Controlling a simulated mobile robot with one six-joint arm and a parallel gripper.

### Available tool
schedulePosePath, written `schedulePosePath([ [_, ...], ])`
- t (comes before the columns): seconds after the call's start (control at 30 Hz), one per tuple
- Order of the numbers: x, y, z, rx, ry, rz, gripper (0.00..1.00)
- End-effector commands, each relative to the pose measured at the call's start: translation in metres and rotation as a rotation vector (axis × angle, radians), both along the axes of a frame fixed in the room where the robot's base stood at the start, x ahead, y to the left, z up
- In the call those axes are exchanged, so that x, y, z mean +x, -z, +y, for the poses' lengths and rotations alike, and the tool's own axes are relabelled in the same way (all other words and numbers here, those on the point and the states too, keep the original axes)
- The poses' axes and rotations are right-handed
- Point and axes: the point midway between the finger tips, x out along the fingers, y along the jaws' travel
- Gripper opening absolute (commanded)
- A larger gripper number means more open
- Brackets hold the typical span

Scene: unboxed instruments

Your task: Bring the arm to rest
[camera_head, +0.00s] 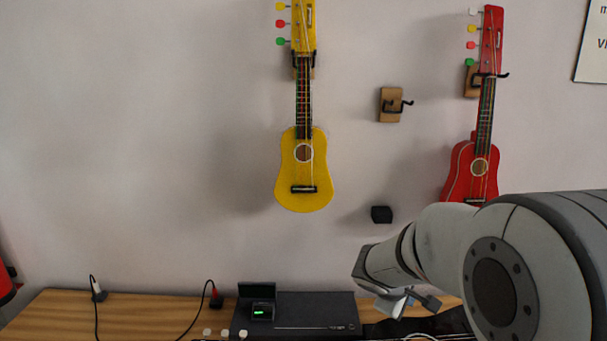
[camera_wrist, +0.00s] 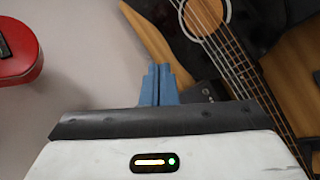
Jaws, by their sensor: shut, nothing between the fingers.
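My arm reaches in from the right in the head view, and my gripper (camera_head: 408,302) hangs low above the right part of the wooden table (camera_head: 140,312). In the wrist view the two blue-grey fingers of my gripper (camera_wrist: 158,72) are together, with nothing between them. A dark guitar with a black body and a round sound hole (camera_wrist: 206,14) lies beyond and to the right of the fingertips. I cannot tell whether the fingers touch it; they look apart from it. In the head view my arm hides most of that guitar.
A yellow ukulele (camera_head: 303,178) and a red ukulele (camera_head: 470,172) hang on the wall. An empty wooden hanger (camera_head: 388,104) is between them, with a small black block (camera_head: 381,214) below. A black box (camera_head: 305,310) stands on the table. Cables (camera_head: 97,310) lie to its left.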

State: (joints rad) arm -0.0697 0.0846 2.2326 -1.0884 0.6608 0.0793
Motion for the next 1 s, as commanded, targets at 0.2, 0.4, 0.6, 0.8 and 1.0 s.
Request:
schedulePosePath([
  [0.2, -0.097, -0.030, 0.008, 0.286, 0.331, -0.058, 0.00],
  [0.4, -0.171, -0.039, 0.041, 0.578, 0.555, -0.070, 0.00],
  [0.6, -0.208, -0.042, 0.070, 0.776, 0.661, -0.061, 0.00],
  [0.8, -0.216, -0.042, 0.079, 0.827, 0.683, -0.056, 0.00],
  [1.0, -0.216, -0.042, 0.079, 0.826, 0.683, -0.057, 0.00],
])
